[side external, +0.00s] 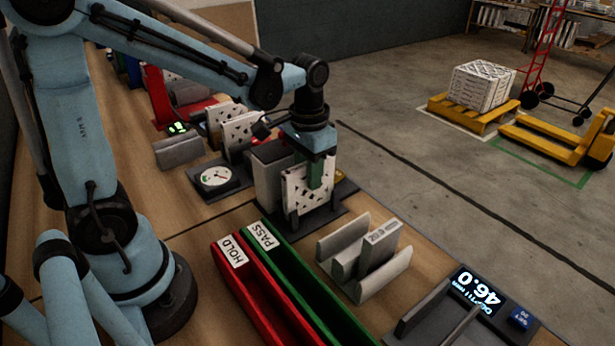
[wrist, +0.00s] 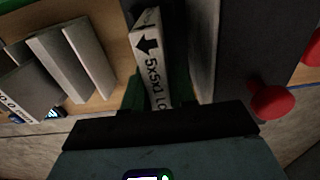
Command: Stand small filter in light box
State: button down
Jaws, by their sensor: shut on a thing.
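A small white filter with dark speckles (side external: 297,193) stands upright between the green fingers of my gripper (side external: 320,172). In the wrist view its top edge (wrist: 150,58) carries an arrow and the print "5x5x1". My gripper is shut on it, with green fingers (wrist: 158,90) on both sides. The filter is in front of a grey upright box (side external: 268,168), which I take as the light box, on a dark base (side external: 335,207). Dark posts flank the filter's lower edge. I cannot tell whether that edge rests on the base.
The red HOLD bin (side external: 258,290) and green PASS bin (side external: 300,283) lie in front. A grey trough holder (side external: 345,262) with a marked block is right of them, near a display (side external: 475,290). A round dial (side external: 215,177) and speckled filters (side external: 240,130) stand behind. A red knob (wrist: 272,100) shows in the wrist view.

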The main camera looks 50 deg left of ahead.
jog(key=shift+f, duration=0.8)
jog(key=c, duration=0.8)
grip_release()
jog(key=shift+c, duration=0.2)
notch_tip(320, 180, up, 12)
jog(key=shift+s, duration=0.1)
jog(key=shift+s+d+f+t, duration=0.1)
jog(key=shift+s+f+t, duration=0.15)
jog(key=shift+s+t, duration=0.3)
jog(key=s+f+t, duration=0.2)
jog(key=t, duration=0.1)
jog(key=s+f+t, duration=0.1)
jog(key=t, duration=0.1)
jog(key=shift+s+d+f, duration=0.1)
jog(key=shift+d+f, duration=0.2)
jog(key=shift+d, duration=0.05)
jog(key=shift+s+f+t, duration=0.25)
jog(key=shift+f+t, duration=0.2)
jog(key=shift+t, duration=0.1)
